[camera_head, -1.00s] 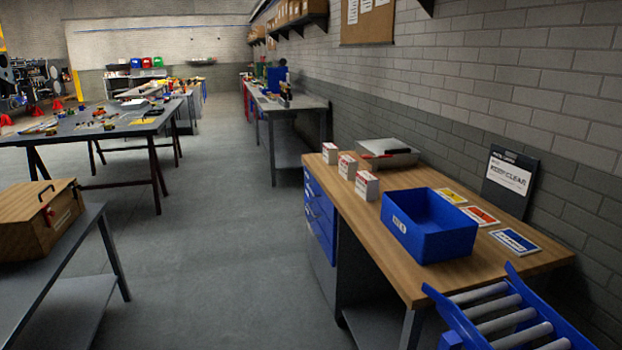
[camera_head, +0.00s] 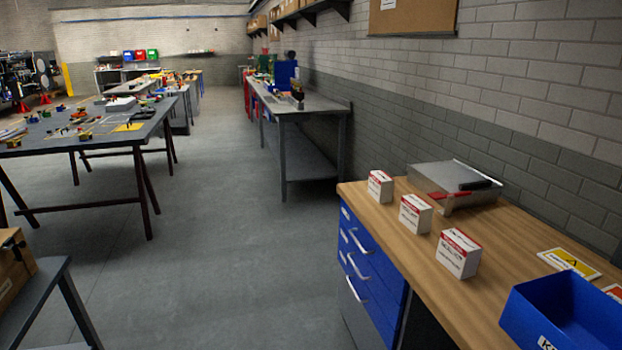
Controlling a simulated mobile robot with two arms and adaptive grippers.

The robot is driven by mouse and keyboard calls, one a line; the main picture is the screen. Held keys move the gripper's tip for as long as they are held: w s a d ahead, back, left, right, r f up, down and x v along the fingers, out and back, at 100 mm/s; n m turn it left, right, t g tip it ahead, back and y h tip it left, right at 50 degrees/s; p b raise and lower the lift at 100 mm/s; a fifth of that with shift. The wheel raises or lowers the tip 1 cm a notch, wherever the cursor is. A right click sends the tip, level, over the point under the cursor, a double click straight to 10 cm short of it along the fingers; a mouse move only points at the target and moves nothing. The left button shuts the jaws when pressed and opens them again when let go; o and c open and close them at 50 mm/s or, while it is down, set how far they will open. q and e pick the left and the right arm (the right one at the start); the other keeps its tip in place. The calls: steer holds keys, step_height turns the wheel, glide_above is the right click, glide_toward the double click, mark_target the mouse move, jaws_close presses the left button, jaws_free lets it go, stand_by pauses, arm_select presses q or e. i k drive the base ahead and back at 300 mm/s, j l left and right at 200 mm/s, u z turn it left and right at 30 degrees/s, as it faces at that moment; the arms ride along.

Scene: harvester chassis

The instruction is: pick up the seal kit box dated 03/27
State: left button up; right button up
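Three small white boxes with red tops stand in a row along the left side of the wooden bench top (camera_head: 425,265). The far box (camera_head: 380,186), the middle box (camera_head: 415,214) and the near box (camera_head: 458,254) look alike. Their print is too small to read, so I cannot tell which one bears 03/27. All three stand upright and apart from each other. Neither of my grippers is in view.
A blue bin (camera_head: 565,315) stands at the bench's near right. A metal tray (camera_head: 455,187) with red and black items lies behind the boxes. A yellow card (camera_head: 569,263) lies near the wall. Blue drawers (camera_head: 372,275) face the open grey floor (camera_head: 235,260) at left.

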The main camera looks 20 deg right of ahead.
mark_target(381, 185)
steer(key=i+z, duration=0.25)
steer(key=i+j+z, duration=0.3)
steer(key=i, duration=0.2)
steer(key=i+j+z, duration=0.1)
steer(key=i+z, duration=0.15)
steer(key=i, duration=0.1)
